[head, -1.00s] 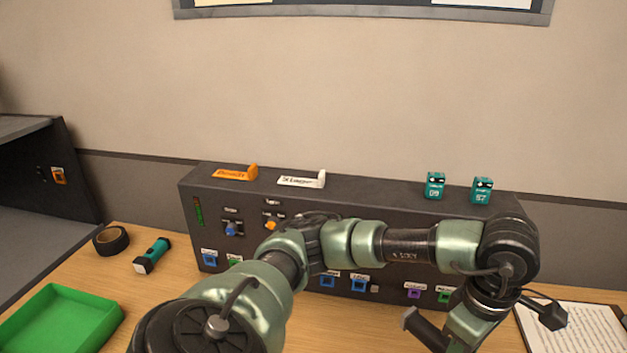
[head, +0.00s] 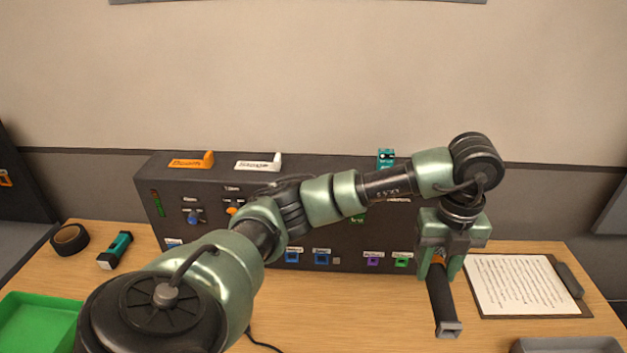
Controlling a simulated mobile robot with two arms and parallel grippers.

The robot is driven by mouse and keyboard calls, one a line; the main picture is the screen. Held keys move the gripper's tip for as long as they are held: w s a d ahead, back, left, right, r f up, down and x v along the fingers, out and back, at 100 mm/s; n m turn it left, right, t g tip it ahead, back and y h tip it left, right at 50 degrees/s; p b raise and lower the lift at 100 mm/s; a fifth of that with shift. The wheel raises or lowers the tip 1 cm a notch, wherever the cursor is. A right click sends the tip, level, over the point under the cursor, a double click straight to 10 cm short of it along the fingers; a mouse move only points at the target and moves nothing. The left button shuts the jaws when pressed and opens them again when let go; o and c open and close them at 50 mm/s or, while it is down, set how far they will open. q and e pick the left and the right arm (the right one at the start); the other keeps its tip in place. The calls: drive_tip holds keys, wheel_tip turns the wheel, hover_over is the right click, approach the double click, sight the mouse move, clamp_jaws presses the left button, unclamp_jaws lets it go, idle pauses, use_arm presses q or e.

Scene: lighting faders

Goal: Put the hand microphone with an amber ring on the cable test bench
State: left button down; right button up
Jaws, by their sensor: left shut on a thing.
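My left gripper (head: 439,264) is shut on the black hand microphone (head: 443,300), near its amber ring (head: 437,259). The microphone hangs below the gripper, with its grey end pointing down and toward me. It is in front of the dark console's right end, left of the clipboard. Its other end is hidden by the gripper. I cannot make out which surface, if any here, is the cable test bench. My right gripper is not in view.
The dark console (head: 170,222) stands at the back of the wooden table, carrying orange and white label plates and a teal block (head: 386,158). A clipboard (head: 520,284) lies to the right, a grey tray (head: 567,346) in front. A green tray (head: 38,318), teal flashlight (head: 115,250) and black tape roll (head: 69,239) are left.

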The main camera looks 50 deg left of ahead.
use_arm(q)
wheel_tip(320, 180, down, 19)
drive_tip(key=p, duration=0.4)
drive_tip(key=shift+f, duration=0.5)
drive_tip(key=shift+f, duration=0.15)
drive_tip(key=c, duration=0.9)
unclamp_jaws()
